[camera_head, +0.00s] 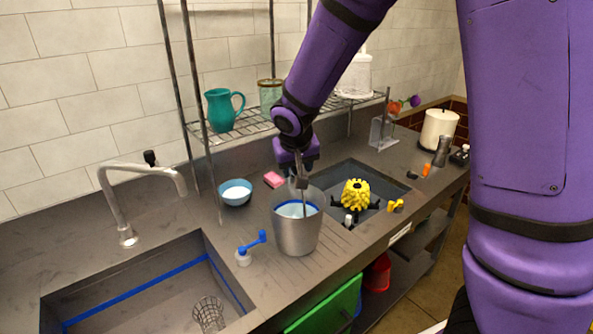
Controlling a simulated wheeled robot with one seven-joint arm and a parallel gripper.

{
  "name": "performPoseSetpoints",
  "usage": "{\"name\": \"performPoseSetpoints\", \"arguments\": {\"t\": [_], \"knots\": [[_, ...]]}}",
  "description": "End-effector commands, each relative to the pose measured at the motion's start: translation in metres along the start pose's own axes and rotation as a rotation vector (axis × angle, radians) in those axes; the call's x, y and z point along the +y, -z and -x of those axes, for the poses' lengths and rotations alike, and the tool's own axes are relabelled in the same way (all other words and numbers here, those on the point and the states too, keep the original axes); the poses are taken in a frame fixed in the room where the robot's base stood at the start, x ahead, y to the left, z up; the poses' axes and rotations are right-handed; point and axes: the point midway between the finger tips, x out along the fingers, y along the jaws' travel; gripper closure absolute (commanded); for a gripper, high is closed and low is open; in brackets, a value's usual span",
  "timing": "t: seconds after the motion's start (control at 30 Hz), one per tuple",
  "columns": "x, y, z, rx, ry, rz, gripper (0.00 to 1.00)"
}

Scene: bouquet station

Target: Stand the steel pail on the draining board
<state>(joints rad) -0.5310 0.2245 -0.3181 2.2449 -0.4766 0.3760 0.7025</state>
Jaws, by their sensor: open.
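The steel pail (297,236) stands upright on the grey counter between the two sinks. It has a wide open top with a blue band and something pale inside. Grooves of the draining board (337,243) show in the counter beside it, at its right. I cannot tell how much of its base is on the grooves. My gripper (302,203) points down at the pail's rim, with its thin fingers over the pail's opening. The jaws are open; I cannot tell whether they touch the pail or straddle its wall.
A large sink (130,275) with a wire basket (208,313) lies left, a smaller basin (385,183) with a yellow spiky object (356,194) right. A wire shelf (240,129) stands behind.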

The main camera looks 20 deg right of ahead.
Motion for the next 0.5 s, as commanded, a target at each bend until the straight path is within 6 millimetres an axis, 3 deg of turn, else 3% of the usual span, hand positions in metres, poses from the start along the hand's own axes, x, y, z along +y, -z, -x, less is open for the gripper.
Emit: {"name": "performPoseSetpoints", "arguments": {"t": [0.3, 0.5], "knots": [[0.0, 0.001, 0.06, 0.004, 0.003, 0.0, 0.53], [0.0, 0.0, 0.09, 0.003, 0.002, 0.0, 0.53]]}}
